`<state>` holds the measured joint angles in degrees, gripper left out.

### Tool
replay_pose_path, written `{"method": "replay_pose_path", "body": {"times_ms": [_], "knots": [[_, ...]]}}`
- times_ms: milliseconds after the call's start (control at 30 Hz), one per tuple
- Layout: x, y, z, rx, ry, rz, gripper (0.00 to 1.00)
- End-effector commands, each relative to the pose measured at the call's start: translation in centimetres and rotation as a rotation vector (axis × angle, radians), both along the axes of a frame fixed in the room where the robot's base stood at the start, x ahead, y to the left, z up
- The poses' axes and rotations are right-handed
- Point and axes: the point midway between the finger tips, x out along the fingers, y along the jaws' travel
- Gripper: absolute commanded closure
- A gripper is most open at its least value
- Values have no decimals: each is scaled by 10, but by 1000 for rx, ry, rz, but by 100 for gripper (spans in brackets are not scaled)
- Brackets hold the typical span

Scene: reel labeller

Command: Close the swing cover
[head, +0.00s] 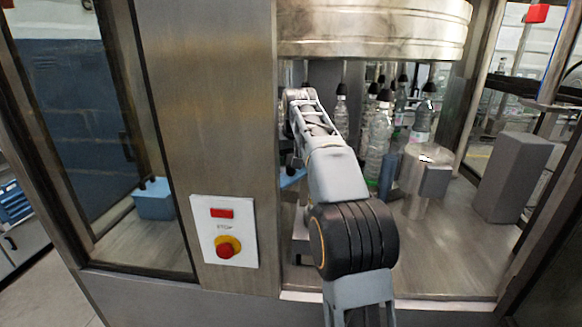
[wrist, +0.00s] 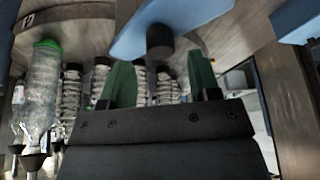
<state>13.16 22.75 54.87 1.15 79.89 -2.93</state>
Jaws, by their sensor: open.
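A light-blue panel (wrist: 190,15) with a black cylindrical knob (wrist: 160,40) shows at the top of the wrist view. It looks like the swing cover, but I cannot tell how far open it stands. In the head view only a small blue piece (head: 292,179) shows beside my arm, apparently the same panel. My gripper (wrist: 158,66) is open, with its two green fingers apart. The knob appears in line with the gap between the fingertips; I cannot tell whether it lies between them. In the head view my arm hides the gripper.
Several clear bottles (head: 379,145) stand inside the machine behind my arm. A steel cylinder (head: 412,182) and a grey block (head: 512,177) stand at right. A steel post (head: 210,110) with a stop button panel (head: 224,231) borders the opening at left.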

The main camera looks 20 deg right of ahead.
Motion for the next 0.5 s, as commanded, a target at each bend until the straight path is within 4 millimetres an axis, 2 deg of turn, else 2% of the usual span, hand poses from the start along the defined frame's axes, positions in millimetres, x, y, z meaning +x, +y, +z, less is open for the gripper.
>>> {"method": "replay_pose_path", "body": {"times_ms": [200, 500], "knots": [[9, 0, -21, 1, 2, 2, 43], [11, 0, -27, 0, 0, 3, 43]]}}
